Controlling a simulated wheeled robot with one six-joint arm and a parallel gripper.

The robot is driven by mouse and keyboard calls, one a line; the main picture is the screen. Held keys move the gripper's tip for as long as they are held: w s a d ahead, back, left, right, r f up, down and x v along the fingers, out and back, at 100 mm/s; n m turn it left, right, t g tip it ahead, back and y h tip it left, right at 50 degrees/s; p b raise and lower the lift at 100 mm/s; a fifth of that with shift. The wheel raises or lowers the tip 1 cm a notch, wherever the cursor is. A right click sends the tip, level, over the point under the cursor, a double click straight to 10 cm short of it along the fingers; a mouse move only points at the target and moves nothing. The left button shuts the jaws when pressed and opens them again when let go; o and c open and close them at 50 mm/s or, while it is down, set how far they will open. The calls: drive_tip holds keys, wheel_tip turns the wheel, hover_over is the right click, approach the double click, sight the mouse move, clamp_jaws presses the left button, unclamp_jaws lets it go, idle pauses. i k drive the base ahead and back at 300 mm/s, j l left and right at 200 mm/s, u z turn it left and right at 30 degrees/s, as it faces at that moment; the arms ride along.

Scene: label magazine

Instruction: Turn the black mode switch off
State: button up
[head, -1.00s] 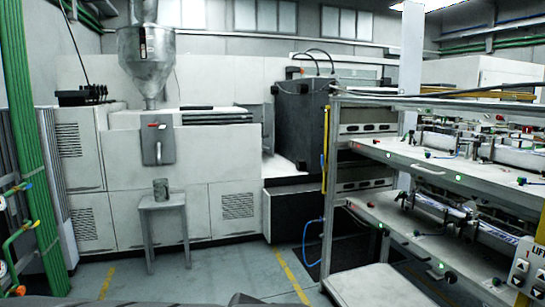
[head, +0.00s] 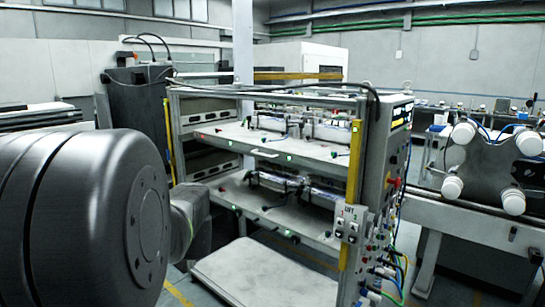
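The label magazine (head: 262,155) is a metal rack with two shelves in the middle of the head view. Its narrow right end carries a control panel (head: 378,205) with small knobs, buttons and a red knob (head: 395,183), seen at a steep angle. I cannot pick out the black mode switch for certain among these small parts, nor tell its setting. A large dark rounded link of my arm fills the left side, in front of the rack's left edge. My gripper is not in view.
Coloured hoses (head: 400,268) loop below the panel. A pale platform (head: 255,272) lies low in front. A machine with white rollers (head: 488,170) stands at the right.

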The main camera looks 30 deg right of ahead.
sight(393, 159)
drive_tip(key=l+z, duration=0.35)
drive_tip(key=l, duration=0.3)
drive_tip(key=l+z, duration=0.3)
drive_tip(key=l, duration=0.3)
drive_tip(key=i+l+z, duration=0.15)
drive_tip(key=l+z, duration=0.2)
drive_tip(key=l, duration=0.25)
drive_tip(key=i+l, duration=0.1)
drive_tip(key=l, duration=0.3)
drive_tip(key=i+l, duration=0.1)
drive_tip(key=l, duration=0.3)
drive_tip(key=i+l, duration=0.1)
drive_tip(key=l, duration=0.25)
drive_tip(key=i+l, duration=0.1)
drive_tip(key=l, duration=0.3)
